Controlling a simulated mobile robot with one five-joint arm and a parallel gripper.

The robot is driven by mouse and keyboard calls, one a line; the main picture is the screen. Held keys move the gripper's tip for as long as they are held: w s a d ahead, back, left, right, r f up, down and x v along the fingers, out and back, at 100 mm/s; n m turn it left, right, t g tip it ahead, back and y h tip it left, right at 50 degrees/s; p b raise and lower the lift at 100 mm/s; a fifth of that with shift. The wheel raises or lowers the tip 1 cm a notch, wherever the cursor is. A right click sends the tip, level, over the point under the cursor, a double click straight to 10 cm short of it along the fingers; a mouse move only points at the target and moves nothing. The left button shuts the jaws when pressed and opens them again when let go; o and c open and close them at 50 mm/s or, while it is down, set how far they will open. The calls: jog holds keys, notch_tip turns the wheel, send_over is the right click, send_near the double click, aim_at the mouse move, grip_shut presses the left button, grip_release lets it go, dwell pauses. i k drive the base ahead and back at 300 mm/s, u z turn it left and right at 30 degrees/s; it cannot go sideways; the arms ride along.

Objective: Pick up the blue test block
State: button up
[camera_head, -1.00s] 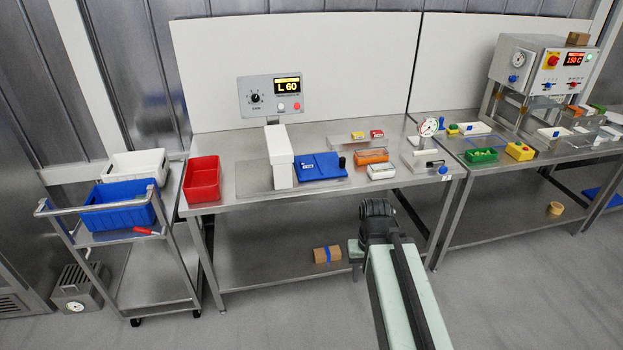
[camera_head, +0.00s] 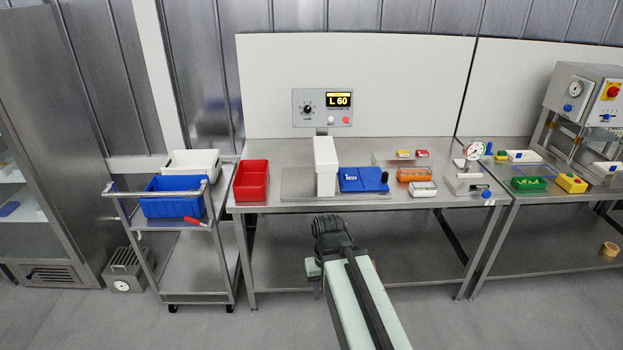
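I cannot make out a thing that is surely the blue test block. A flat blue piece (camera_head: 362,180) with a small white label lies on the middle steel table, against the right side of a white upright housing (camera_head: 325,166). A small blue item (camera_head: 8,208) lies on a shelf in the tall cabinet at the far left. My arm reaches up from the bottom of the picture. Its dark end (camera_head: 331,232) is in front of the table's lower shelf, apart from all these things. My gripper's fingers cannot be made out.
A steel cart (camera_head: 185,238) with a blue bin (camera_head: 172,205), a white bin (camera_head: 193,162) and a red-handled tool stands left of the table (camera_head: 270,206). A red bin (camera_head: 252,194) is on the table's left end. A grey box (camera_head: 128,268) is on the floor. Open floor lies in front.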

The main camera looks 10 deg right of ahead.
aim_at(352, 175)
jog(key=u, duration=0.45)
jog(key=i, duration=1)
jog(key=z, duration=0.05)
